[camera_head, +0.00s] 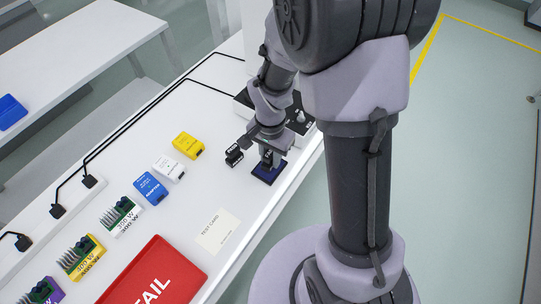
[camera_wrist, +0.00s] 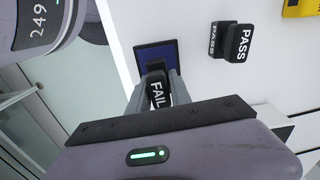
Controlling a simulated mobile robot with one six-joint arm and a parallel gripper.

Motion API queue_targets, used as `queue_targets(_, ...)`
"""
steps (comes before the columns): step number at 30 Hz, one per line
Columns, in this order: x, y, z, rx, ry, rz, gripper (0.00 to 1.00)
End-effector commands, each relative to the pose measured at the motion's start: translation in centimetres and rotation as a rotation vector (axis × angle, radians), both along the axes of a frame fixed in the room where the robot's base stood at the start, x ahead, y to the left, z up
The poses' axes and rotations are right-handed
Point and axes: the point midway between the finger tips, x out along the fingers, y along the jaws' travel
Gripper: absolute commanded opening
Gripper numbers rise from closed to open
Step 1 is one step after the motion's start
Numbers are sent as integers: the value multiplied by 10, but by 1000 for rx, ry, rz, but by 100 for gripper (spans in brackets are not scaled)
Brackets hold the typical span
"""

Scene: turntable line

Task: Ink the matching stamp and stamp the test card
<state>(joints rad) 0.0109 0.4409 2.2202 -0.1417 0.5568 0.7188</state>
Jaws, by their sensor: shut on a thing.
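My gripper (camera_wrist: 156,88) is shut on the black stamp labelled FAIL (camera_wrist: 157,94), between its two grey fingers. In the head view my gripper (camera_head: 267,160) is over the dark blue ink pad (camera_head: 267,177); the pad also shows in the wrist view (camera_wrist: 148,52). The stamp's lower end is at the pad, but I cannot tell whether it touches. The black PASS stamp (camera_wrist: 238,43) stands on the table beside the pad, left of it in the head view (camera_head: 234,155). The white test card (camera_head: 218,232) lies flat on the table, nearer the front.
A red FAIL tray (camera_head: 155,275) lies in front of the card. Yellow (camera_head: 188,145), white (camera_head: 168,168) and blue (camera_head: 151,188) boxes sit along the table's middle. Several finned modules labelled 300 W (camera_head: 121,216) stand at left. A black unit with a knob (camera_head: 301,117) is behind my gripper.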

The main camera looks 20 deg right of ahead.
Motion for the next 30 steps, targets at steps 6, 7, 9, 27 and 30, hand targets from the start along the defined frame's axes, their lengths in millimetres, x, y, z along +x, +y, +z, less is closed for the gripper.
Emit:
queue_targets(6,0,0,-2,0,0,0,0)
queue_targets(7,0,0,-3,0,0,0,0)
queue_targets(9,0,0,-4,0,0,0,0)
queue_targets(27,0,0,-10,0,0,0,0)
queue_targets(30,0,0,-10,0,0,0,0)
